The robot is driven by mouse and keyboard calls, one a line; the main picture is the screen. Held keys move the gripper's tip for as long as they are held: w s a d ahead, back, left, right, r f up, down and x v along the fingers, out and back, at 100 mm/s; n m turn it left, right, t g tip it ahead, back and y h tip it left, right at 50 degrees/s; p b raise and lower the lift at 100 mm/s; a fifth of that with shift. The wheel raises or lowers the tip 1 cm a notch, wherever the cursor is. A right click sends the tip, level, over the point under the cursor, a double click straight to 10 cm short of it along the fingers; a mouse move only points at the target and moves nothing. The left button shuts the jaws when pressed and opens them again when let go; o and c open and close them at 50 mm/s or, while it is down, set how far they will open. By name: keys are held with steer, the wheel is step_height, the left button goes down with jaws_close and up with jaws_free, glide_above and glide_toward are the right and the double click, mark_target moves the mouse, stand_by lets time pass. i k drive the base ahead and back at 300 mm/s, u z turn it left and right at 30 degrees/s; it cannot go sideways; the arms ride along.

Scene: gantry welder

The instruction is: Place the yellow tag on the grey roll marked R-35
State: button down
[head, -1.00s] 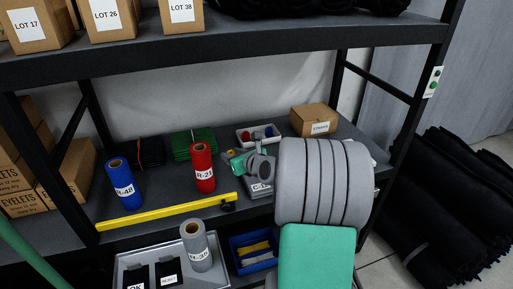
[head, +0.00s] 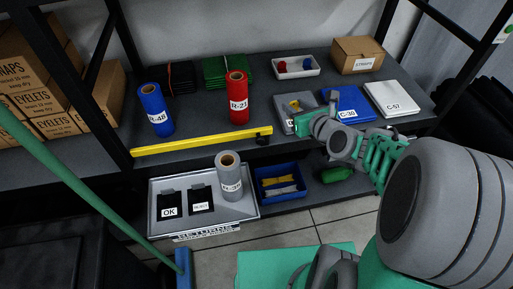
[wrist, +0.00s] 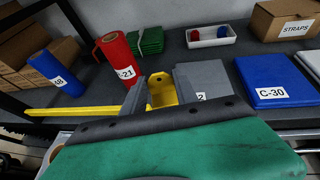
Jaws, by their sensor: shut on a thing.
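My gripper (wrist: 160,98) is shut on the yellow tag (wrist: 161,86), which shows between the two grey fingers in the wrist view. In the head view my gripper (head: 306,122) is above the shelf by a grey folded sheet, right of the red roll. The grey roll (head: 231,182) stands upright at the right of the grey returns tray (head: 245,210), below and left of my gripper. Its white label is turned and too small to read surely. No tag is seen on the roll.
A red roll R-21 (head: 238,100) and a blue roll R-48 (head: 156,112) stand on the shelf behind a yellow bar (head: 190,143). A blue bin (head: 280,195) with yellow and pale pieces sits right of the roll.

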mark_target(227, 159)
steer(key=z, duration=0.05)
steer(key=k, duration=1.1)
steer(key=u, duration=1.45)
steer(key=i, duration=0.55)
